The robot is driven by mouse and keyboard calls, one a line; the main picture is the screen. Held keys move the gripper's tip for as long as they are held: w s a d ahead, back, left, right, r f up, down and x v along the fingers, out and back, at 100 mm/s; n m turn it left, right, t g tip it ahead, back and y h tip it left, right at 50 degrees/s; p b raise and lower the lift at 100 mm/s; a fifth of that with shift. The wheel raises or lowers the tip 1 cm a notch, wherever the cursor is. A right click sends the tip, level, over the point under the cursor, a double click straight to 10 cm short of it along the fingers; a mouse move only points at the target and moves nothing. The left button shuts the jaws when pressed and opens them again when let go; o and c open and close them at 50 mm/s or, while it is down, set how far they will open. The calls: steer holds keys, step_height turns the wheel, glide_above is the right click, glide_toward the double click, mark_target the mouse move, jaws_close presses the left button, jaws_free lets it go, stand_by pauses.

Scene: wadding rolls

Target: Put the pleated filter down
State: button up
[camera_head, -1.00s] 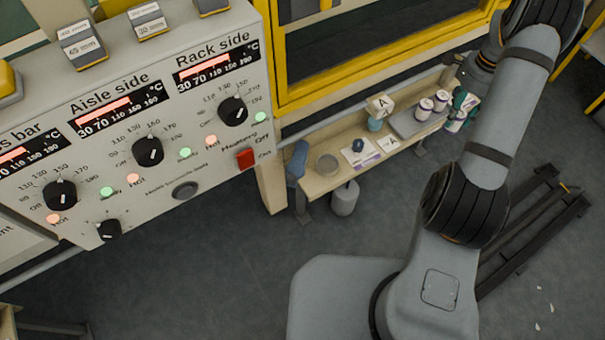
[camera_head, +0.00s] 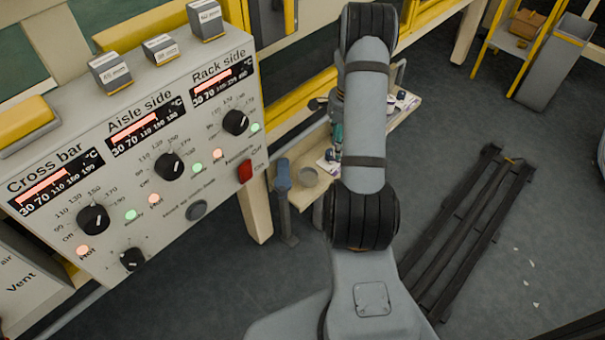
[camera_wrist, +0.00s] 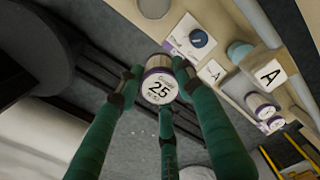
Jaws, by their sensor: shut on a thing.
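A short white cylinder with a purple band and "25" on its end, which I take as the pleated filter (camera_wrist: 160,88), is between the green fingers of my gripper (camera_wrist: 156,80) in the wrist view. The fingers are shut on it. It is in the air beside the bench (camera_wrist: 232,88), above the dark floor. In the head view my gripper (camera_head: 338,138) shows only as a bit of green beside my arm, over the bench's near part. The filter is hidden there.
A control panel (camera_head: 150,150) stands left.

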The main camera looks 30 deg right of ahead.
steer(key=shift+w+a+f+b, duration=0.25)
steer(key=shift+w+a+f, duration=0.4)
steer(key=shift+a+f, duration=0.9)
steer(key=shift+w+a+f+b, duration=0.25)
steer(key=shift+w+a+f, duration=0.45)
steer(key=shift+a+f, duration=0.85)
steer(key=shift+w+a+f+b, duration=0.25)
steer(key=shift+w+a+f, duration=0.4)
steer(key=shift+a+f, duration=0.85)
steer(key=shift+d+f, duration=0.2)
steer(key=shift+f, duration=0.05)
steer(key=shift+f+b, duration=0.3)
steer(key=shift+b, duration=0.05)
steer(key=o, duration=1.1)
steer(key=shift+o, duration=0.2)
steer(key=shift+r, duration=0.1)
step_height(320, 180, up, 13)
steer(key=p, duration=0.2)
steer(key=shift+f+p, duration=0.2)
steer(key=shift+p, duration=0.2)
